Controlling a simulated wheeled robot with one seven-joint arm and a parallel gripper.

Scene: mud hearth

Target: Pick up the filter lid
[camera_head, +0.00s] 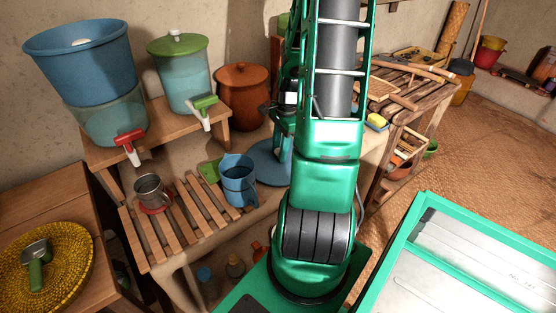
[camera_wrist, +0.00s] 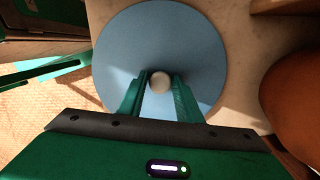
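The filter lid is a round blue disc with a pale knob at its middle. In the wrist view the lid (camera_wrist: 205,50) lies below my gripper (camera_wrist: 160,78). The two green fingers stand on either side of the knob, close against it, and appear shut on it. In the head view the lid (camera_head: 264,163) shows partly behind my arm, low over the bench behind the blue jug; my gripper (camera_head: 284,150) is above it, partly hidden by the arm. I cannot tell whether the lid touches the surface.
A blue jug (camera_head: 239,182) and a metal mug (camera_head: 151,192) stand on the slatted rack. A brown clay pot (camera_head: 243,96) stands just behind the lid. An open blue bucket (camera_head: 85,65) and a green-lidded filter (camera_head: 183,80) stand on a raised shelf.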

